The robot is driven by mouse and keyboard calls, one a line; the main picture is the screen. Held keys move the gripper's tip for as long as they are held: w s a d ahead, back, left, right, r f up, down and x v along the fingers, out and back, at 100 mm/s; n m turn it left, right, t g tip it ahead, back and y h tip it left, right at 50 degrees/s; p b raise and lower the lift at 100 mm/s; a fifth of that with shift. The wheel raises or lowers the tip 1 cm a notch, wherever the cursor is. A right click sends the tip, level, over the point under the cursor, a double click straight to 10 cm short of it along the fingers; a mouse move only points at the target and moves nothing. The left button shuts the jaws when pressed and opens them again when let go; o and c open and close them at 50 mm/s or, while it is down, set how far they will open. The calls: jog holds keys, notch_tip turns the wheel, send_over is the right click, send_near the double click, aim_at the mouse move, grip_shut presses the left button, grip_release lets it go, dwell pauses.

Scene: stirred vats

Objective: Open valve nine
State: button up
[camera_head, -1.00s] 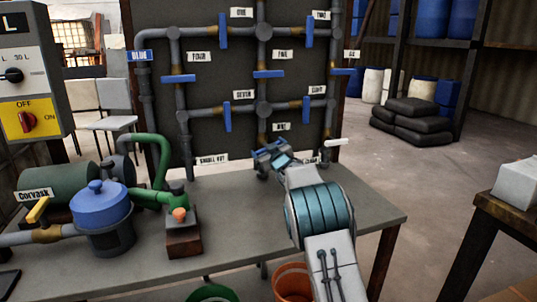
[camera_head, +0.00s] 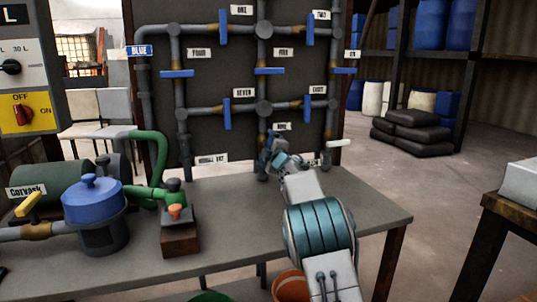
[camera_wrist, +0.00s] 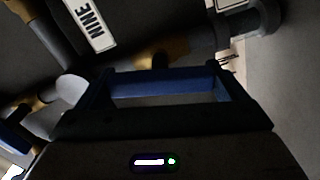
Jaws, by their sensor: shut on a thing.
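Valve nine sits low on the middle vertical pipe of the dark panel, below the NINE label (camera_head: 282,126). My gripper (camera_head: 271,151) is at this valve and shut on its blue handle. The handle is mostly hidden by my gripper in the head view. In the wrist view, the blue handle (camera_wrist: 165,82) shows as a bar just ahead of my gripper, beside the brass valve body (camera_wrist: 165,50). There it lies roughly along the pipe.
The other valves keep blue handles across their pipes, such as valve five (camera_head: 269,71) and valve seven (camera_head: 227,113). A workbench (camera_head: 370,213) stands below the panel. On it are a blue-lidded pot (camera_head: 95,200) and a green pump (camera_head: 173,192) at left.

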jog(key=shift+f+n+b, duration=0.15)
jog(key=shift+n+b, duration=0.5)
jog(key=shift+n, duration=0.85)
jog(key=o, duration=0.7)
jog(key=shift+s, duration=0.1)
jog(key=v, duration=1.3)
jog(key=shift+s+d+b, duration=0.2)
jog(key=shift+s+b, duration=0.1)
jog(key=shift+b, duration=0.15)
